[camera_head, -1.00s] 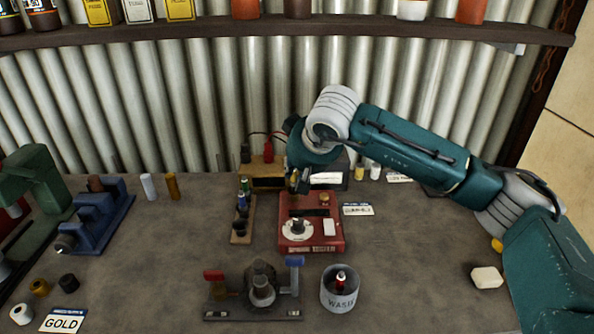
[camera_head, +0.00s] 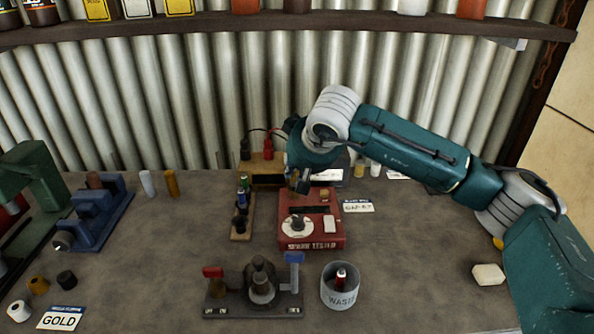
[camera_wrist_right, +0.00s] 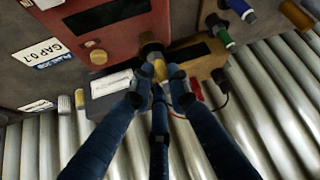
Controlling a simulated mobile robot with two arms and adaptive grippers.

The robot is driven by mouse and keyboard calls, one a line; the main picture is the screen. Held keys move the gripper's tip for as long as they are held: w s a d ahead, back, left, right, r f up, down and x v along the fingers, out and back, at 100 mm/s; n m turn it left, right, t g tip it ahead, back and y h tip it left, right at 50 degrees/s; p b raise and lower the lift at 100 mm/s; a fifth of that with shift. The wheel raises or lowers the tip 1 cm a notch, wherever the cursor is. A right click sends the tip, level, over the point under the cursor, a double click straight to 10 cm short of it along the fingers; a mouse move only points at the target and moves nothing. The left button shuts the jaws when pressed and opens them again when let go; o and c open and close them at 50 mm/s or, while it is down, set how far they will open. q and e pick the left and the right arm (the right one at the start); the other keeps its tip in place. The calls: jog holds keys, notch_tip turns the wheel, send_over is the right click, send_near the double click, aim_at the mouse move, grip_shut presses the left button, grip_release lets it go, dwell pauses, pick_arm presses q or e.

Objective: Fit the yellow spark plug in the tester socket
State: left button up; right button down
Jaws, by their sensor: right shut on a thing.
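The red spark tester (camera_head: 318,236) stands in the middle of the bench, with a dial, a slot and a white patch on top. My right gripper (camera_head: 298,186) is over its back left corner. In the right wrist view my right gripper (camera_wrist_right: 160,84) is shut on the yellow spark plug (camera_wrist_right: 160,70). The plug's far end meets a dark, brassy round fitting (camera_wrist_right: 150,44) at the tester's edge, which looks like the socket. I cannot tell how deep the plug sits in it. In the head view the fingers mostly hide the plug. My left gripper is not in view.
A wooden rack (camera_head: 242,222) with several plugs stands close left of the tester. A grey clamp fixture (camera_head: 262,285) and the waste tin (camera_head: 340,287) with a red plug are in front. A corrugated wall rises behind. The right front bench is mostly clear.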

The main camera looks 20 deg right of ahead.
jog(key=shift+f+b, duration=0.5)
jog(key=shift+f, duration=0.15)
dwell(0.3)
jog(key=c, duration=1.2)
grip_release()
jog(key=shift+r, duration=0.1)
jog(key=shift+r+p, duration=2.05)
jog(key=shift+r, duration=1.4)
